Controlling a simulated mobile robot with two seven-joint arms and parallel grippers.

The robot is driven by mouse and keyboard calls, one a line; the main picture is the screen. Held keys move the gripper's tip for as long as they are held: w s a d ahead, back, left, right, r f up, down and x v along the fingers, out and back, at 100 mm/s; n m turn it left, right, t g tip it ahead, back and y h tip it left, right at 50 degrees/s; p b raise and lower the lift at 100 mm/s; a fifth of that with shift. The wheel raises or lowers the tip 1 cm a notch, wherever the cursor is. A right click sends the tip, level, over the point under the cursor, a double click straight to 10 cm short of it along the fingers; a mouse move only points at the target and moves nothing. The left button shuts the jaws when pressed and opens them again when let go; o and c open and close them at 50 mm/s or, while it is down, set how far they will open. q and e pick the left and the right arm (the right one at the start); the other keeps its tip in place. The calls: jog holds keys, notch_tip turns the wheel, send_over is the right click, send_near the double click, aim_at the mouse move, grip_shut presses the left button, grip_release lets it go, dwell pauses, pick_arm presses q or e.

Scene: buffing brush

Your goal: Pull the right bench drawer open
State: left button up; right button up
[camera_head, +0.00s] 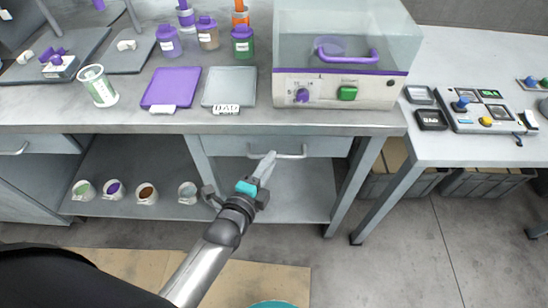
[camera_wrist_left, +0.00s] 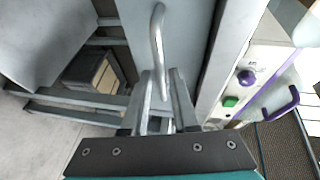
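The right bench drawer (camera_head: 320,146) is a grey front under the bench top and looks shut. Its silver bar handle (camera_head: 291,156) runs across the front. My left gripper (camera_head: 266,163) reaches up to the left part of this handle. In the left wrist view the drawer front (camera_wrist_left: 186,30) and handle (camera_wrist_left: 157,35) show ahead of the left gripper (camera_wrist_left: 160,78). Its two fingers stand apart, with the lower end of the handle in line with the gap between them. I cannot tell whether they touch it. My right gripper is out of view.
Above the drawer, a machine with a clear hood (camera_head: 345,85) stands on the bench (camera_head: 235,117). Purple (camera_head: 172,87) and grey (camera_head: 229,86) trays lie left of it. Several small cups stand on the lower shelf (camera_head: 165,175). A side table (camera_head: 460,150) stands at right.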

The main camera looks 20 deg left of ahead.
pick_arm(q)
jog(key=shift+b+x, duration=0.3)
jog(key=shift+x, duration=1.35)
jog(key=shift+c, duration=0.3)
grip_shut()
